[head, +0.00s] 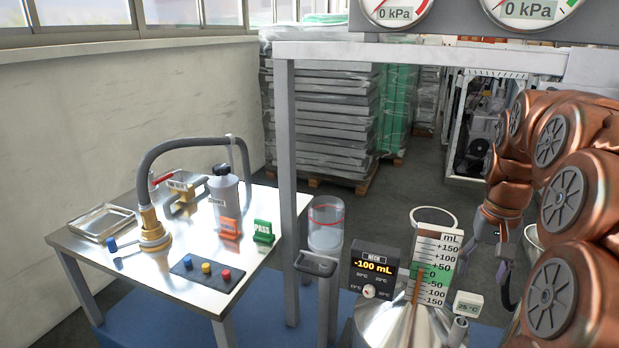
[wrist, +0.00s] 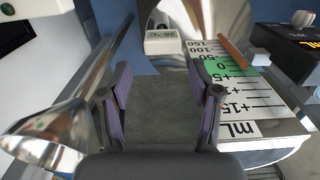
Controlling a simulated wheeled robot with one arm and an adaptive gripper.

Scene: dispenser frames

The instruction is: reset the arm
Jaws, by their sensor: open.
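My copper-coloured arm fills the right side of the head view, folded beside the dispenser frame. My gripper (head: 487,244) hangs down at the lower right, just right of the white mL scale plate (head: 437,265). In the wrist view my gripper (wrist: 163,95) shows two purple-padded fingers spread apart with nothing between them. The scale plate (wrist: 240,95) lies close to its right finger there, and I cannot tell whether they touch. A steel funnel-like vessel (head: 390,320) stands below the scale.
The display box (head: 374,270) reads -100 mL. A small 25 °C box (head: 467,304) sits near the gripper. A grey frame post (head: 286,190) stands left of a clear cylinder (head: 326,225). A steel table (head: 130,265) with a hose, bottle and buttons is at left.

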